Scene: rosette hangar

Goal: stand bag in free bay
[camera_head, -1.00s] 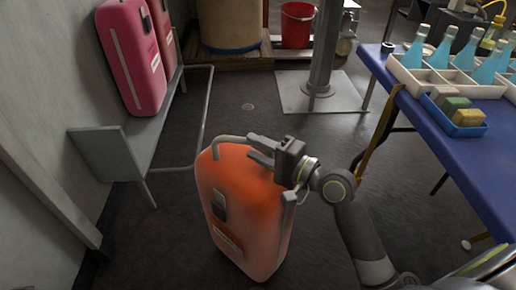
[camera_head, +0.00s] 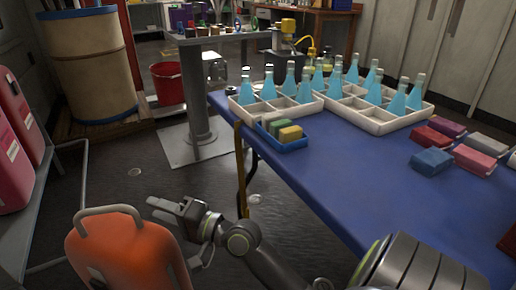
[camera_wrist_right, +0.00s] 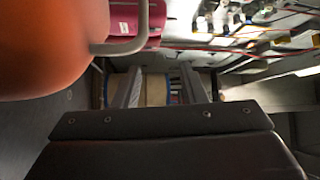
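The orange bag (camera_head: 125,255) stands on the floor at the lower left of the head view, its grey handle (camera_head: 110,210) upward. It fills the upper left of the wrist view (camera_wrist_right: 50,45). My right gripper (camera_head: 153,207) is just right of the handle. Its two fingers are apart in the wrist view (camera_wrist_right: 158,80), with nothing held between them. The handle is outside the fingers. A grey rack (camera_head: 30,225) at the left edge holds a pink bag (camera_head: 12,165) and a red bag (camera_head: 24,115). Its free part is mostly cut off. My left gripper is out of view.
A blue table (camera_head: 340,185) at the right carries bottle crates (camera_head: 370,120), a small blue tray (camera_head: 284,144) and several coloured blocks (camera_head: 432,162). A post on a plate (camera_head: 195,145), a red bucket (camera_head: 168,84) and a tan drum (camera_head: 88,70) stand behind. Dark floor between is clear.

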